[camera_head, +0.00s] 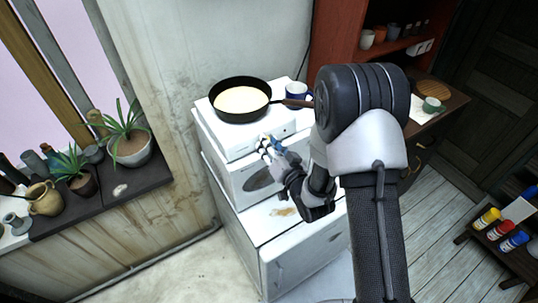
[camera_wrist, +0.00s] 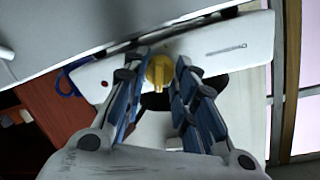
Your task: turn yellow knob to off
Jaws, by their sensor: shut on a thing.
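The yellow knob (camera_wrist: 159,72) is on the front panel of the white hot plate (camera_head: 230,152), which also fills a band across the wrist view (camera_wrist: 235,42). In the wrist view my gripper (camera_wrist: 162,62) has one finger on each side of the knob, closed on it. The knob's grip ridge points down in that picture. In the head view my gripper (camera_head: 268,145) reaches the hot plate's front and hides the knob. A small red dot (camera_wrist: 105,84) shows on the panel.
A black pan (camera_head: 240,117) with pale yellow contents sits on the hot plate. A blue mug (camera_head: 297,94) stands behind it. White appliances (camera_head: 262,180) are stacked below. Potted plants (camera_head: 130,140) stand on the left ledge. A red-brown shelf (camera_head: 340,50) is at the back right.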

